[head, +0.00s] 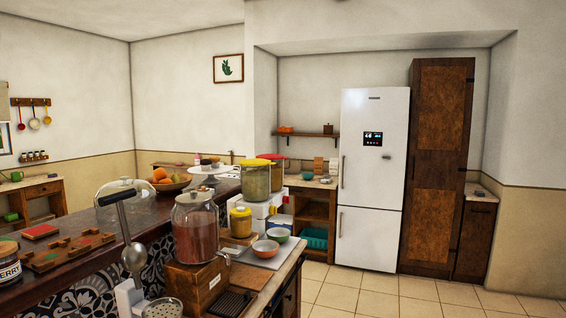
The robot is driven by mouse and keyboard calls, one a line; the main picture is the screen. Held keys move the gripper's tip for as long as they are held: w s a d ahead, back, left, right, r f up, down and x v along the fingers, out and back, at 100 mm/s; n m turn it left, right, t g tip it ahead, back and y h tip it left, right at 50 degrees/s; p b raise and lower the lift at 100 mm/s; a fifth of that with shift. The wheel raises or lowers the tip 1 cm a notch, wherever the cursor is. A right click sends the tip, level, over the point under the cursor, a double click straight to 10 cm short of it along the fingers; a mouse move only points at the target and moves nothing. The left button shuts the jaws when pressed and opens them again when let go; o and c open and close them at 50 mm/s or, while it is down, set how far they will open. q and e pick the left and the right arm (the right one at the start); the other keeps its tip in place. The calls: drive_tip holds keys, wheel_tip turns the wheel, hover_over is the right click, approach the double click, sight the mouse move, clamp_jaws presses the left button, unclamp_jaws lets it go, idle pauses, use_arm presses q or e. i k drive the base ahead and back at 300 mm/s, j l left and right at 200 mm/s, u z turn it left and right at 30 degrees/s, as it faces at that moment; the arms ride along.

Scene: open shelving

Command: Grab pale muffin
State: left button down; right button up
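I cannot make out a pale muffin in the head view. A white cake stand (209,171) stands on the far part of the dark counter, and what is on it is too small to tell. A clear glass dome (123,188) sits nearer on the same counter, and I cannot tell whether anything is under it. Neither of my grippers is in view.
The dark counter (62,290) fills the lower left, with a fruit bowl (166,184), a large jar (195,228) and two small bowls (266,248) on or beside it. A white fridge (372,180) stands at the back. The tiled floor (420,297) at right is clear.

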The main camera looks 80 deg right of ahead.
sight(216, 162)
drive_tip(key=z, duration=2.1)
drive_tip(key=i+l+z, duration=0.95)
drive_tip(key=i, duration=0.4)
drive_tip(key=i+l+z, duration=0.1)
drive_tip(key=i+z, duration=0.2)
drive_tip(key=i, duration=0.15)
drive_tip(key=i+l, duration=0.1)
drive_tip(key=i, duration=2.1)
drive_tip(key=i+u, duration=0.4)
drive_tip(key=i+l+u, duration=0.1)
drive_tip(key=i+u, duration=0.25)
drive_tip(key=i, duration=0.3)
drive_tip(key=i+l+u, duration=0.25)
drive_tip(key=i+u, duration=0.15)
drive_tip(key=i, duration=0.1)
